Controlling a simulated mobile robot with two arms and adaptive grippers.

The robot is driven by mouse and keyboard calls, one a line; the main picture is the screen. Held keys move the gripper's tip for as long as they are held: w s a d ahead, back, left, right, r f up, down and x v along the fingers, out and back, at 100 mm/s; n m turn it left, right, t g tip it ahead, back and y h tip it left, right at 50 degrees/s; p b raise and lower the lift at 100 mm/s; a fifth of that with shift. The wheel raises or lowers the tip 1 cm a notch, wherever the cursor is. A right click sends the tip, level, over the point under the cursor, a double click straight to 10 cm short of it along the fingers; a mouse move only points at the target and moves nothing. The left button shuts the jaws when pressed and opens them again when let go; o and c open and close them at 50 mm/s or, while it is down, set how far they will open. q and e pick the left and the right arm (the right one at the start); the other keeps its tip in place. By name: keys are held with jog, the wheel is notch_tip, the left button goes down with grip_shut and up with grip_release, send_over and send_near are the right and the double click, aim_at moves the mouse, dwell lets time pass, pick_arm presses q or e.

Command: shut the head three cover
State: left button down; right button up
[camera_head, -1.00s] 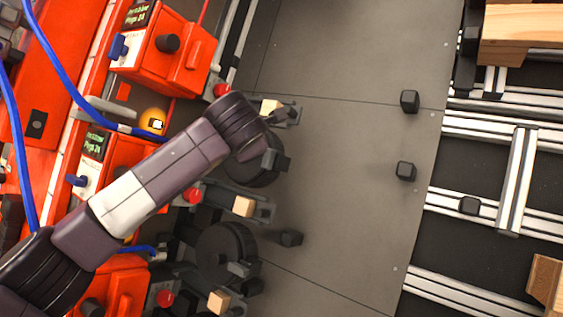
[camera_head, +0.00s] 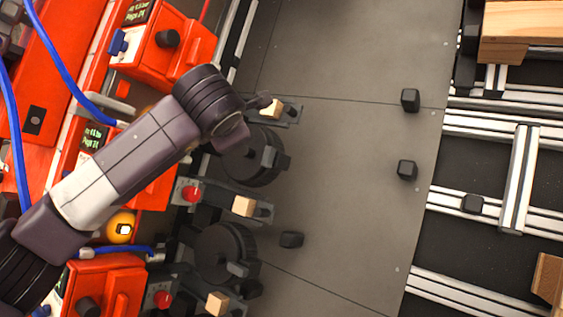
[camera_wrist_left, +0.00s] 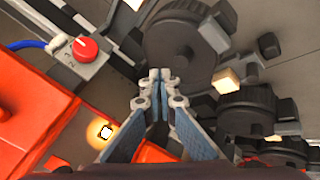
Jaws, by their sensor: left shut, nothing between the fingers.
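Several orange-red heads stand in a column on the left of the head view, an upper one (camera_head: 165,50), one partly behind my arm, and a lower one (camera_head: 110,285). I cannot tell which is head three or whether its cover is open. An orange housing (camera_wrist_left: 40,105) lies at left there. My right gripper is not in view.
A lit amber lamp (camera_head: 120,228) and blue hoses (camera_head: 70,75) are near my arm. The grey plate (camera_head: 340,140) is mostly clear, with small dark knobs.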

pick_arm(q)
jog(key=s+a+r, duration=0.1)
jog(key=s+a+r+b, duration=0.1)
jog(key=s, duration=0.1)
jog(key=shift+s+a+r, duration=0.1)
jog(key=shift+s+a, duration=0.05)
jog(key=shift+a, duration=0.15)
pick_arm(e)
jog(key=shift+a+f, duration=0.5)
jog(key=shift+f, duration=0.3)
